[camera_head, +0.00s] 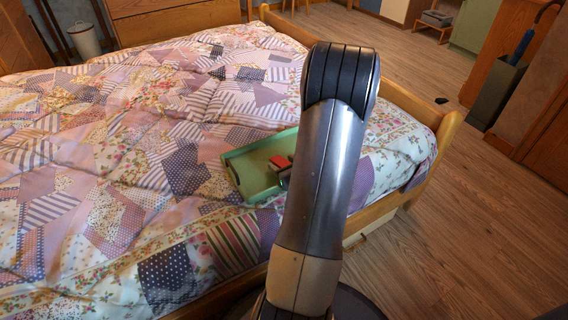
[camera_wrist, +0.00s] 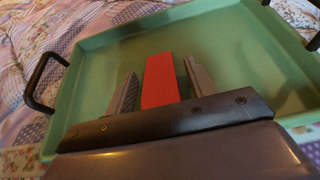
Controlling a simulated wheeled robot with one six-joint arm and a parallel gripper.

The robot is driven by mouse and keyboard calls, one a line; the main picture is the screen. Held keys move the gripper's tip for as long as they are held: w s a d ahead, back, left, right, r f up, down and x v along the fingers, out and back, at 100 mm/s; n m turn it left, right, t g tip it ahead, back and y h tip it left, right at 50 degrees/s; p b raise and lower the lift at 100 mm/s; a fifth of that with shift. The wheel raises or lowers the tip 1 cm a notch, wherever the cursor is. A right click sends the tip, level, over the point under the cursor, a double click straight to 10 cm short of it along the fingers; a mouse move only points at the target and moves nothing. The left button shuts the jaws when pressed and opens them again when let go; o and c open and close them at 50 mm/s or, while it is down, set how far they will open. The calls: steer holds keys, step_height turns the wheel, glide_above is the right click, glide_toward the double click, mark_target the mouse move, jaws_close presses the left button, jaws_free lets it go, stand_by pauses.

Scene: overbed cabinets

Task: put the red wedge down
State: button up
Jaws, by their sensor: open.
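The red wedge (camera_wrist: 160,82) lies in the green tray (camera_wrist: 92,72) between the two fingers of my gripper (camera_wrist: 158,88) in the wrist view. My gripper is open, with a gap on each side of the wedge. In the head view the wedge (camera_head: 279,161) shows as a small red shape in the tray (camera_head: 236,166), beside my gripper (camera_head: 285,174). My arm hides the right part of the tray there. The wedge's near end is hidden behind my gripper's body in the wrist view.
The tray rests on a bed with a patchwork quilt (camera_head: 120,150), near the bed's wooden side rail (camera_head: 415,105). A dark tray handle (camera_wrist: 38,82) stands up at the left in the wrist view. Wooden floor (camera_head: 450,220) lies open at the right.

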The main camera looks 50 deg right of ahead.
steer(key=p+v, duration=0.2)
steer(key=v, duration=1)
steer(key=shift+d+r+p, duration=0.1)
steer(key=shift+r+p, duration=0.05)
steer(key=shift+p, duration=0.25)
